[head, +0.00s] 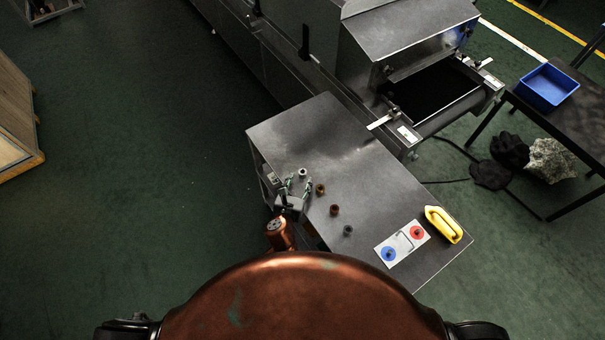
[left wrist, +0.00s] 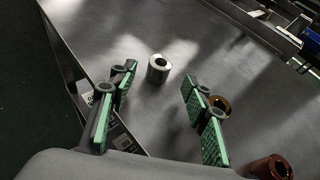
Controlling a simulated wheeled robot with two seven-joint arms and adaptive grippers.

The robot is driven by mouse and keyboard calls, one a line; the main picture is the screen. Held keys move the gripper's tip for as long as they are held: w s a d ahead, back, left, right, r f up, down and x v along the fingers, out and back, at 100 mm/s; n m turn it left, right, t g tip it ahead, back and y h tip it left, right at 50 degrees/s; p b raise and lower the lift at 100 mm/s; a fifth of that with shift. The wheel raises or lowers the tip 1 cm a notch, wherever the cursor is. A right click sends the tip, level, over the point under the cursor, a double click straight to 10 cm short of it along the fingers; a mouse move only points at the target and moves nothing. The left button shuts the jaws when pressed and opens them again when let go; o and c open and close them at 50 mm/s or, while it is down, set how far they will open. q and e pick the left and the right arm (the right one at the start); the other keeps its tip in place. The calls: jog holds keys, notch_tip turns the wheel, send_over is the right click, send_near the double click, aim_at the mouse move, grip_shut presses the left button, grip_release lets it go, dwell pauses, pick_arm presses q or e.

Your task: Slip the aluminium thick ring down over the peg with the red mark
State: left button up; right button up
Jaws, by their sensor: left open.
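A silver, aluminium-looking ring (head: 303,172) with a thick wall stands on the metal table near its left edge. In the left wrist view the same ring (left wrist: 159,68) is just beyond the fingertips, with its hole facing up. My left gripper (head: 296,185) is open and empty at the table's left edge; its green-padded fingers (left wrist: 157,84) are spread to either side of the line to the ring. A pale board (head: 402,243) at the table's front carries a red mark (head: 417,232) and a blue mark (head: 388,253), each with a small dark peg. My right gripper is out of view.
Two brown rings (head: 320,189) (head: 335,210) and a darker grey ring (head: 348,230) stand in a row toward the board. A yellow handled object (head: 443,224) lies right of the board. The dryer (head: 410,40) adjoins the table's back. The table's middle is clear.

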aim_at(303, 172)
pick_arm(q)
jog(key=x, duration=0.2)
jog(key=b+x, duration=0.1)
jog(key=x, duration=0.2)
jog(key=shift+w+r, duration=0.1)
jog(key=shift+w, duration=0.3)
jog(key=shift+r, duration=0.1)
jog(key=shift+c, duration=0.4)
grip_shut()
